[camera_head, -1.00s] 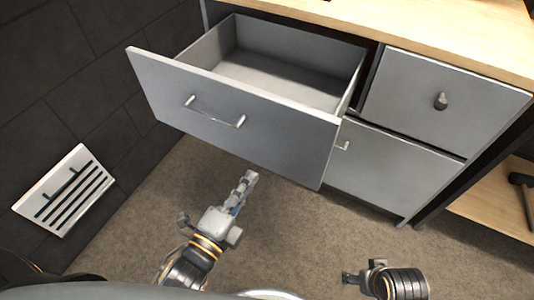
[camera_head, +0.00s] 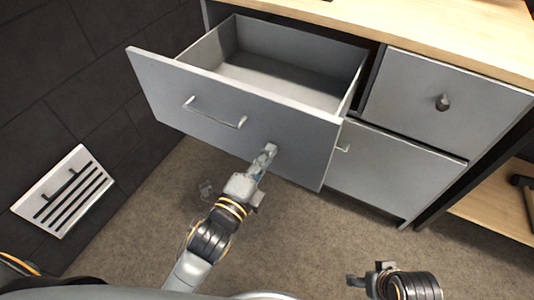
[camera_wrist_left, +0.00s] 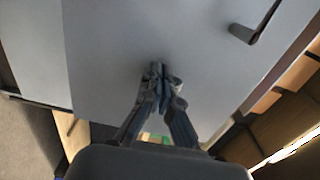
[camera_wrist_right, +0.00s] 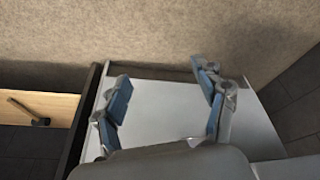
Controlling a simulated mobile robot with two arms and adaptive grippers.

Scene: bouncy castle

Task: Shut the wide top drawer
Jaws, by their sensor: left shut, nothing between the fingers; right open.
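The wide top drawer (camera_head: 225,130) is pulled well out of the grey cabinet, and its inside looks empty. Its front has a bar handle (camera_head: 214,113). My left gripper (camera_head: 269,149) is shut and empty, with its tips at the lower right part of the drawer front. In the left wrist view the closed fingertips (camera_wrist_left: 158,70) are against or very close to the grey panel (camera_wrist_left: 110,45); I cannot tell if they touch. The handle (camera_wrist_left: 258,22) shows at the upper right there. My right gripper (camera_wrist_right: 160,90) is open and empty, low in front of the cabinet.
A small drawer (camera_head: 440,100) with a knob and a door (camera_head: 385,165) below it are shut. A wooden worktop (camera_head: 430,35) tops the cabinet. A dark tiled wall with a white vent (camera_head: 62,190) stands at the left.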

